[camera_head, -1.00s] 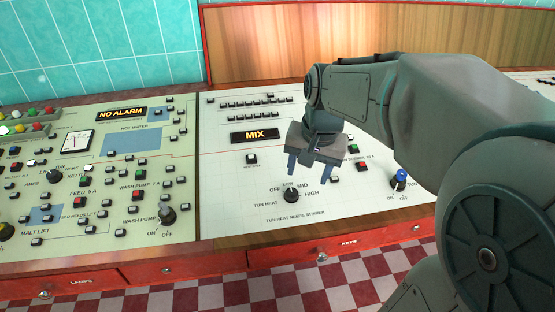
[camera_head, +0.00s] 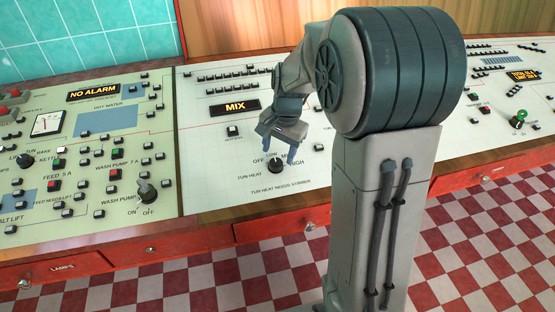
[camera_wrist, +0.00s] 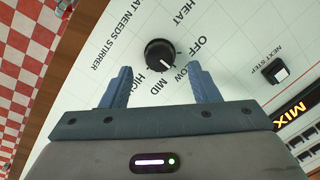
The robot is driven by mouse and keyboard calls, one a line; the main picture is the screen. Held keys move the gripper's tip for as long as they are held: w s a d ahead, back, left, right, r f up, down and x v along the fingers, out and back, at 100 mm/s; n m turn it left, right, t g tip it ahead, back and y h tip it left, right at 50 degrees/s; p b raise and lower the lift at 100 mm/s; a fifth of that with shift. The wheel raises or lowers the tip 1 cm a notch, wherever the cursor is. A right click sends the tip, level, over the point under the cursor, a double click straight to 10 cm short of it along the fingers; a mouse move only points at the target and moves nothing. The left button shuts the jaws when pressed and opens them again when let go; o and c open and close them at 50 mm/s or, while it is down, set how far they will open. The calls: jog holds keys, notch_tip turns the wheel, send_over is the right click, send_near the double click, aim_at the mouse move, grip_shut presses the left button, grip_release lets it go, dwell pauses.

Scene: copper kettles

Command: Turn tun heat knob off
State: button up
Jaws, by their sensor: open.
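The tun heat knob (camera_head: 275,166) is a round black knob on the pale panel, with OFF, LOW, MID and HIGH printed around it. In the wrist view the knob (camera_wrist: 160,54) stands just beyond my fingertips, roughly between them. No contact with the knob shows.
A wash pump switch (camera_head: 147,190) is on the left panel. A green-topped switch (camera_head: 518,119) is far right. Red drawers (camera_head: 270,226) run below the panel edge.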

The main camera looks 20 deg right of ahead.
aim_at(276, 161)
jog(key=shift+w+a+f, duration=0.1)
jog(key=shift+f, duration=0.9)
jog(key=shift+w+a+f, duration=0.1)
jog(key=shift+f, duration=0.85)
jog(key=c, duration=1)
jog(key=shift+o, duration=0.2)
jog(key=n, duration=0.4)
jog(key=shift+a+n+h, duration=0.1)
jog(key=shift+n+h, duration=0.2)
jog(key=shift+n+g+h, duration=0.3)
jog(key=shift+n, duration=1.7)
jog(key=shift+w, duration=0.1)
